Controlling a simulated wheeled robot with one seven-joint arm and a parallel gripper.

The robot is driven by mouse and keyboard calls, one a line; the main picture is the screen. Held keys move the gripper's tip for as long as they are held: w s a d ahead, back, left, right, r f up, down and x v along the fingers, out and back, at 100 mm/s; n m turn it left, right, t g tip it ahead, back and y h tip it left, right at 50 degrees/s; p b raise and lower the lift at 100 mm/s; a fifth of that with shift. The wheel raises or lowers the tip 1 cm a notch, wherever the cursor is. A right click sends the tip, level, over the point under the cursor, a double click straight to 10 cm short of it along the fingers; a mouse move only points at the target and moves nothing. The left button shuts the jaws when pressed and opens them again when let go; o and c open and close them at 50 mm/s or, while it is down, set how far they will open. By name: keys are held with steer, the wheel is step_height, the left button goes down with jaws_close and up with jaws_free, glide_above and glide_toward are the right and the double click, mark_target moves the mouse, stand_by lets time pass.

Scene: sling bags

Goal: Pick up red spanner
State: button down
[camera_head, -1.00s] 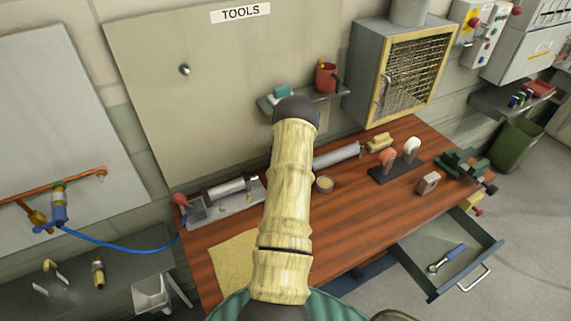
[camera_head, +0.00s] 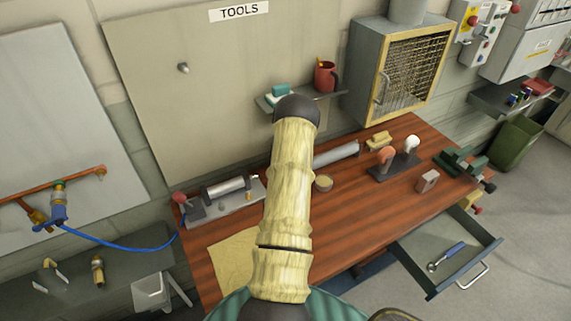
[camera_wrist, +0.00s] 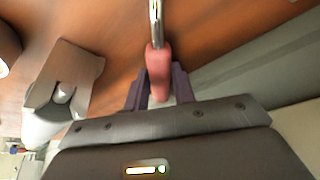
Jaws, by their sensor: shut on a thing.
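The red spanner (camera_wrist: 158,65) shows in the wrist view as a red handle with a shiny metal shaft running out of the top of the picture. Its far end is out of view. My gripper (camera_wrist: 159,88) has its dark purple fingers on either side of the red handle and is shut on it. Wooden bench surface shows behind the spanner; I cannot tell whether the two touch. In the head view my arm hides the gripper and the spanner.
The wooden bench (camera_head: 350,220) holds a black stand (camera_head: 393,167), a small block (camera_head: 427,181) and a green vise (camera_head: 462,161). An open drawer (camera_head: 432,287) at right holds a blue-handled spanner (camera_head: 446,256). A shelf (camera_head: 300,98) with a red mug (camera_head: 326,76) is on the wall.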

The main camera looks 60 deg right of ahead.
steer(key=shift+w+a+r, duration=0.1)
steer(key=shift+w+r, duration=0.1)
steer(key=shift+w, duration=0.3)
steer(key=shift+w+a+r, duration=0.1)
steer(key=shift+a, duration=0.05)
steer(key=shift+a+r+b, duration=0.2)
steer(key=shift+r+b, duration=0.05)
steer(key=shift+b, duration=0.1)
steer(key=s+a+r+b, duration=0.1)
steer(key=s+a+r, duration=0.1)
steer(key=a, duration=0.1)
steer(key=s+a+r+b, duration=0.1)
steer(key=s+a+r, duration=0.1)
steer(key=s+a, duration=0.1)
steer(key=s+a+r+b, duration=0.2)
steer(key=s+a+r, duration=0.1)
steer(key=a, duration=0.2)
steer(key=shift+w, duration=0.25)
steer(key=shift+s, duration=0.1)
steer(key=shift+s, duration=0.2)
steer(key=shift+f, duration=0.1)
